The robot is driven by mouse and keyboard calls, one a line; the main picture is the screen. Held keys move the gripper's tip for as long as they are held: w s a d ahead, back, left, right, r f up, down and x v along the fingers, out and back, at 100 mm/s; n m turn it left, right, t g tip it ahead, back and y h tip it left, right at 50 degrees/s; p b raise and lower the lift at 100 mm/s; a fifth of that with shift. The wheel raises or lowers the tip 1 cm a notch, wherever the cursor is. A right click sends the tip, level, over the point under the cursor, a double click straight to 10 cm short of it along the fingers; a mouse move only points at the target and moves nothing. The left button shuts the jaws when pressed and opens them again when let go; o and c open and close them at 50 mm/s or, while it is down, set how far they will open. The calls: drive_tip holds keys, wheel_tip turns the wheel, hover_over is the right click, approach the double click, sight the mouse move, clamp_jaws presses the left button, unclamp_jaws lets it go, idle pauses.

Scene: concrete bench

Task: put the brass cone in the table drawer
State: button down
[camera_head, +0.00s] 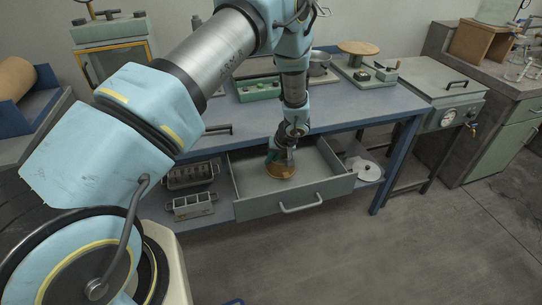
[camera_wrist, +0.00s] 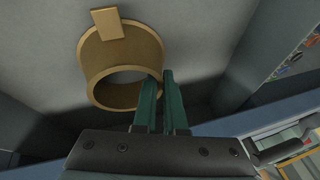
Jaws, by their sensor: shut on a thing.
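The brass cone (camera_head: 281,172) is inside the open table drawer (camera_head: 328,190), near its left-middle part. In the wrist view the cone (camera_wrist: 122,50) shows as a hollow brass piece with a round opening and a small block on its far side. My gripper (camera_wrist: 160,77) is shut on the cone's wall at its right side, with the green fingers close together. In the head view my gripper (camera_head: 282,158) reaches down into the drawer just above the cone. I cannot tell whether the cone touches the drawer floor.
The blue table (camera_head: 225,113) stands above the drawer. Metal racks (camera_head: 192,204) lie on the lower shelf at left and a white roll (camera_head: 366,169) at right. The drawer's handle (camera_head: 300,207) faces the open floor. The drawer floor around the cone is bare.

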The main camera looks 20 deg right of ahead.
drive_tip(key=shift+w+a+f+b, duration=0.1)
drive_tip(key=shift+f+b, duration=0.1)
drive_tip(key=shift+b, duration=0.15)
drive_tip(key=c, duration=1)
unclamp_jaws()
drive_tip(key=shift+r, duration=0.15)
drive_tip(key=shift+r+p, duration=0.2)
drive_tip(key=shift+p, duration=0.15)
drive_tip(key=b+v, duration=0.3)
drive_tip(key=v, duration=0.8)
drive_tip(key=shift+r, duration=0.35)
